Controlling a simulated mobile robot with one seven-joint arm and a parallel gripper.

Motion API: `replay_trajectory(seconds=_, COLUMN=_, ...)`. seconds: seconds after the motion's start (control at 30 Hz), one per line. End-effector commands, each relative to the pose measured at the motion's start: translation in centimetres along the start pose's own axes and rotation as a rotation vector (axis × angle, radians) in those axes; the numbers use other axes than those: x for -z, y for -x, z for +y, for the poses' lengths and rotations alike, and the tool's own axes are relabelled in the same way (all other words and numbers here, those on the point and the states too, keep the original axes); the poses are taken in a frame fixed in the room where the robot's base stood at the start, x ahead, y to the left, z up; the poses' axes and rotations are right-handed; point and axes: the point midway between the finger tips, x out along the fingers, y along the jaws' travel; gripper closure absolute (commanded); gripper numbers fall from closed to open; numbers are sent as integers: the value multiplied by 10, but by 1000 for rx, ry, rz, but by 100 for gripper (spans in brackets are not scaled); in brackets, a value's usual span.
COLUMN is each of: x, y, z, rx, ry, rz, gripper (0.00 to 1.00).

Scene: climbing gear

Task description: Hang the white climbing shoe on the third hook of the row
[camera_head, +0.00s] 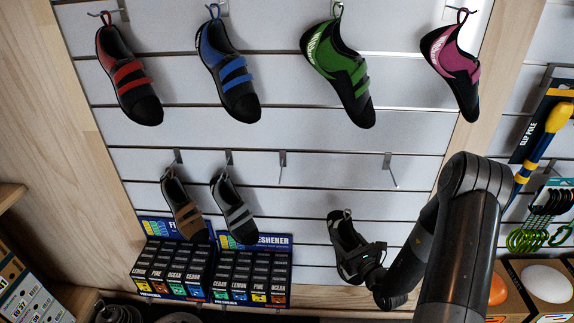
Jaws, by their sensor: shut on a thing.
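The held climbing shoe (344,240) is dark with pale grey-white parts. It hangs toe down, in front of the slatted wall below the lower hook row. My gripper (366,258) is shut on its right side; the dark jaws partly blend with the shoe. Its loop at the top is free of any hook. In the lower row, a brown shoe (183,208) hangs on the first hook (178,157) and a grey-strapped shoe (232,208) on the second hook (229,158). The third hook (283,160) is bare, up and left of the held shoe.
Another bare hook (390,170) sits to the right. Red, blue, green and purple shoes hang in the upper row. Freshener boxes (240,270) stand at lower left, left of the held shoe. The wall panel (310,205) under the third hook is clear.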

Motion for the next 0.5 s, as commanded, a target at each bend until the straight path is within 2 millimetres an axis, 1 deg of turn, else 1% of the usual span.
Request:
replay_trajectory(seconds=0.17, x=-2, y=-1, z=2, rx=-3, ry=0, rz=-1, gripper=70)
replay_trajectory(seconds=0.27, x=-8, y=-6, z=13, rx=-19, ry=-3, rz=-4, gripper=70)
replay_trajectory(seconds=0.37, x=-22, y=-16, z=39, rx=-54, ry=-10, rz=-8, gripper=70)
replay_trajectory(seconds=0.47, x=-41, y=-27, z=76, rx=-105, ry=-16, rz=-10, gripper=70)
replay_trajectory(seconds=0.5, x=-48, y=-30, z=91, rx=-128, ry=-17, rz=-10, gripper=70)
